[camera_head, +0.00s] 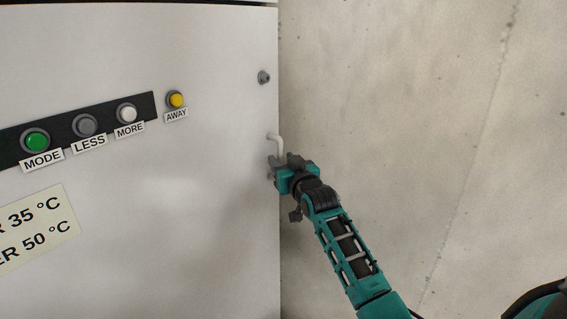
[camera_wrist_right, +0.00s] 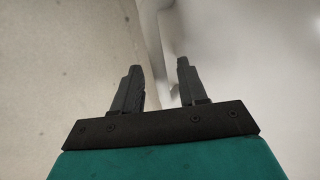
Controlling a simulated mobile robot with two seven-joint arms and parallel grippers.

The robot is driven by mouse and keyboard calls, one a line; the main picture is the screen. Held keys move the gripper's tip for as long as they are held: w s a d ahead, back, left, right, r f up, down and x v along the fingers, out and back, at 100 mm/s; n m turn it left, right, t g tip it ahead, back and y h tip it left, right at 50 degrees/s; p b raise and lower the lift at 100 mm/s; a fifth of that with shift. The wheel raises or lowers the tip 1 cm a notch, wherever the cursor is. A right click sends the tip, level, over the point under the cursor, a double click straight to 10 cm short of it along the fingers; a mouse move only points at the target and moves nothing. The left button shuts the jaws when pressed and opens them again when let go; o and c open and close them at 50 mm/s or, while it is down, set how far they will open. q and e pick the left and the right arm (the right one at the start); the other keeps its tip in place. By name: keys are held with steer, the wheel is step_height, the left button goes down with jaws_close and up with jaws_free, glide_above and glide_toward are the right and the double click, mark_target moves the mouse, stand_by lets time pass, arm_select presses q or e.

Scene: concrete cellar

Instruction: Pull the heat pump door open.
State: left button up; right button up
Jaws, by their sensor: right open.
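The heat pump door (camera_head: 215,215) is a large white panel filling the left half of the head view. Its pale bent handle (camera_head: 279,143) sticks out near the right edge. I see no gap at the door's edge. My right gripper (camera_head: 273,168) is at the lower part of the handle and hides its lower end. In the wrist view the two dark fingers of the right gripper (camera_wrist_right: 158,75) stand apart, with a pale upright strip between them. I cannot tell whether that is the handle or the door edge, or whether either finger touches it. My left gripper is not in view.
A dark strip carries a green button (camera_head: 36,141), a grey one (camera_head: 85,125) and a white one (camera_head: 127,113); a yellow button (camera_head: 176,100) is beside it. A small dark knob (camera_head: 264,77) sits above the handle. The concrete wall (camera_head: 430,110) is at right.

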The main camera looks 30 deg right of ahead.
steer(key=shift+c, duration=0.2)
jaws_close()
steer(key=shift+s, duration=0.1)
stand_by(0.4)
